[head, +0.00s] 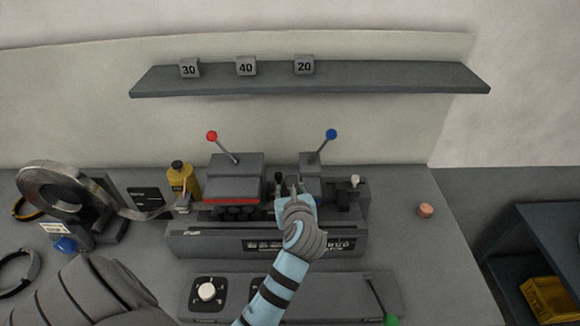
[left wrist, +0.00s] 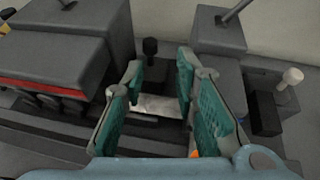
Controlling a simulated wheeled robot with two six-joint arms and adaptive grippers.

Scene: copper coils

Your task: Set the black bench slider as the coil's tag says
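A small black knob (head: 279,177), which appears to be the black slider, stands upright in the gap between the two machine blocks; it also shows in the left wrist view (left wrist: 150,47). My left gripper (head: 290,190) is over this gap, close to the knob. In the left wrist view its teal-padded fingers (left wrist: 160,66) are apart with nothing between them, and the knob stands just beyond the tips. The metal coil (head: 50,190) stands at the left with a white tag (head: 53,228) low on its front. The tag's writing is too small to read. My right gripper is not in view.
A white knob (head: 355,181) stands right of the gap. Red-tipped (head: 212,136) and blue-tipped (head: 331,134) levers rise from the blocks. A yellow bottle (head: 180,178) stands left. A shelf (head: 400,80) holds blocks marked 30, 40 and 20. A front panel has a green-tipped lever (head: 390,319).

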